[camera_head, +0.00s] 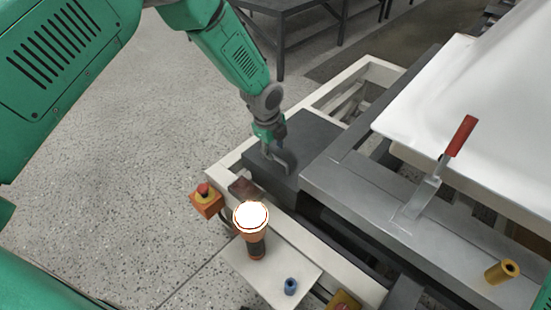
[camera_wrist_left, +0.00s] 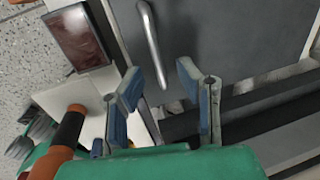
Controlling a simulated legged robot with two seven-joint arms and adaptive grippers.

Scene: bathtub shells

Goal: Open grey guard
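The grey guard (camera_head: 312,140) is a dark grey box panel at the near end of the white frame. It looks closed. Its curved metal handle (camera_head: 284,165) stands out from its face. The left wrist view also shows the guard's flat face (camera_wrist_left: 235,35) and the handle (camera_wrist_left: 149,40). My left gripper (camera_head: 272,146) is at the guard, close to the handle. In the left wrist view its two blue-grey fingers (camera_wrist_left: 157,76) are spread, with the handle's lower end seen between them. I cannot tell whether they touch it. My right gripper is not in view.
An orange lamp or torch (camera_head: 256,246) and a blue peg (camera_head: 291,286) are on a white shelf (camera_head: 268,278). A red-and-yellow button box (camera_head: 206,200) and a dark screen (camera_wrist_left: 76,38) are beside the guard. A red-handled lever (camera_head: 440,175) stands at right, near the white tub shell (camera_head: 480,95).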

